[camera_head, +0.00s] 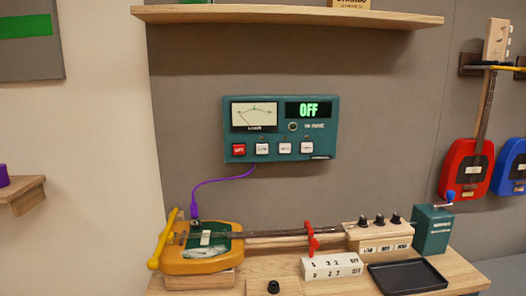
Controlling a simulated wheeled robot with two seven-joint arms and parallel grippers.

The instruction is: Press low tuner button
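A teal tuner panel (270,113) is mounted on the grey wall. Nothing covers the buttons. Neither of my grippers shows in the head view.
A wooden shelf (290,15) juts out above the panel. Below, a bench (450,268) holds a yellow-bodied stringed instrument (190,258), a block with three black knobs (380,236), a teal box (432,230) and a black tray (407,277). A purple cable (215,181) links panel and instrument.

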